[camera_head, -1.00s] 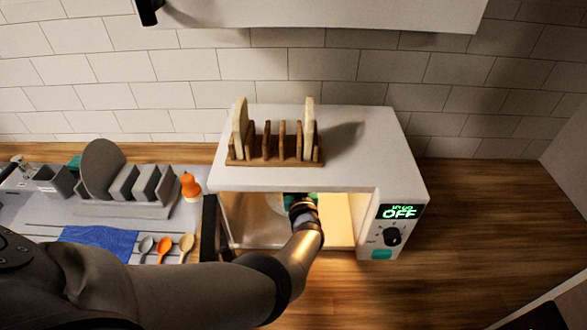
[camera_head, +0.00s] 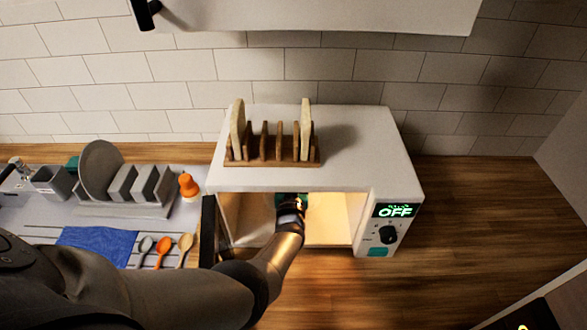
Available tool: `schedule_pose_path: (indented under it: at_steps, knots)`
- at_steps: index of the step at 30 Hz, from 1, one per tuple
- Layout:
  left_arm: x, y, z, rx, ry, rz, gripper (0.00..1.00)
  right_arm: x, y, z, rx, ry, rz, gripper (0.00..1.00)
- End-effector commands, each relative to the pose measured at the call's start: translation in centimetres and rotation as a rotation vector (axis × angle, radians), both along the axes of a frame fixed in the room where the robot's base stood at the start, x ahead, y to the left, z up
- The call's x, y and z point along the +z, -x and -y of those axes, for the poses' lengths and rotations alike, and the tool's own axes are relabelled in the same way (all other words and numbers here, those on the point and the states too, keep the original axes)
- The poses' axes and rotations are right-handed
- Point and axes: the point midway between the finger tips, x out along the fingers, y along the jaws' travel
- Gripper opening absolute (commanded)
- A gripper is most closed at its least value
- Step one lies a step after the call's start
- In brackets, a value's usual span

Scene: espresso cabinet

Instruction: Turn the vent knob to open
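A white microwave (camera_head: 395,165) stands on the wooden counter with its front open. The only knob I see is a round black dial (camera_head: 388,234) on its right front panel, below a green display reading "OFF" (camera_head: 395,211); I cannot tell whether it is the vent knob. My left arm comes in from the left, and its gripper (camera_head: 290,200) reaches into the lit cavity. The fingers are mostly hidden under the top edge, so their opening cannot be seen. The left gripper is well left of the dial. My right gripper is not in view.
A wooden rack (camera_head: 270,157) with bread slices stands on the microwave. The dark open door (camera_head: 208,228) is at its left. A grey dish rack (camera_head: 130,208), orange bottle (camera_head: 189,187), blue cloth (camera_head: 95,245) and spoons lie further left. The counter right of the microwave is clear.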

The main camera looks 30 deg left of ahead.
Motion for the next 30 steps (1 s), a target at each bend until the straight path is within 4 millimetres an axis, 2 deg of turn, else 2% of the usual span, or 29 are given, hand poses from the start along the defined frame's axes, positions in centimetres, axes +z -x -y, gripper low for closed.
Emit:
schedule_pose_path:
  at_steps: [20, 21, 28, 30]
  knots:
    - [0.06, -0.03, 0.03, 0.000, 0.000, 0.001, 0.00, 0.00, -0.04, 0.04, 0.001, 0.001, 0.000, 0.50]
    - [0.06, -0.04, 0.04, 0.000, 0.000, 0.001, 0.46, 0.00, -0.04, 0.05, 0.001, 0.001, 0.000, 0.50]
    - [0.04, -0.03, 0.03, 0.000, 0.000, 0.001, 0.72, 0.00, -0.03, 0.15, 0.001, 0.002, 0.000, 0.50]
    - [0.04, -0.03, 0.03, 0.000, 0.000, 0.001, 0.74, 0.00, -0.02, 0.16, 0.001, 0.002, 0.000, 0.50]
